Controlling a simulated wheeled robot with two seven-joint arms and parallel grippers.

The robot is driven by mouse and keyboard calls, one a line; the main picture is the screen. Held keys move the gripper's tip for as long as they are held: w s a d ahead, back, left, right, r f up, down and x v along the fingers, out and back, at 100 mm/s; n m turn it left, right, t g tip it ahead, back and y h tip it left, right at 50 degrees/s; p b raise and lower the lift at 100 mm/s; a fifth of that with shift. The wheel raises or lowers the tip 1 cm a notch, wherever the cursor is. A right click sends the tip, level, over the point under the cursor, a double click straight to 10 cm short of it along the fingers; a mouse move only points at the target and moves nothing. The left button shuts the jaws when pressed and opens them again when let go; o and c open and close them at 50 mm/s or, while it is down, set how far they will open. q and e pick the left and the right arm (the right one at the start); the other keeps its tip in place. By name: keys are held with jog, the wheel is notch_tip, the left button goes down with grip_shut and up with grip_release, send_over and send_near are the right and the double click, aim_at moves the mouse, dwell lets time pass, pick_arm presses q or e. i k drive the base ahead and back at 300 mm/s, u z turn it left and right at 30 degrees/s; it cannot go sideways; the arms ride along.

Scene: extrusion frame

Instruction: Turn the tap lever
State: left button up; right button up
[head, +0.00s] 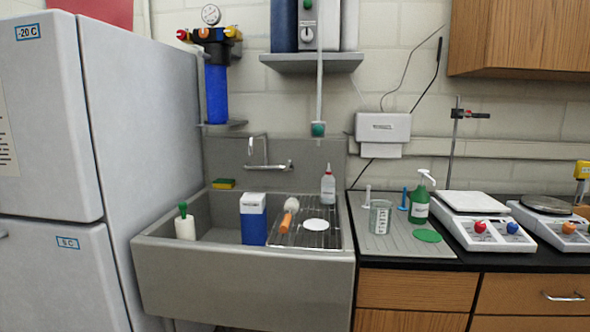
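The sink tap (262,158) is a grey metal fixture on the wall panel behind the sink, with an upright curved spout. A horizontal bar reaches right from its base to a small end piece (289,166), which looks like the lever. The lever is small here, and its exact angle is hard to tell. Neither of my grippers is in the head view, and nothing touches the tap.
The deep grey sink (240,275) holds a blue-and-white box (253,219) and a wire rack (328,238) with a white bottle (328,184) at its back. A yellow-green sponge (223,184) lies on the back ledge. A fridge (140,110) stands close on the left.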

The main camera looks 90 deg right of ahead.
aim_at(289, 161)
jog(key=z, duration=1.95)
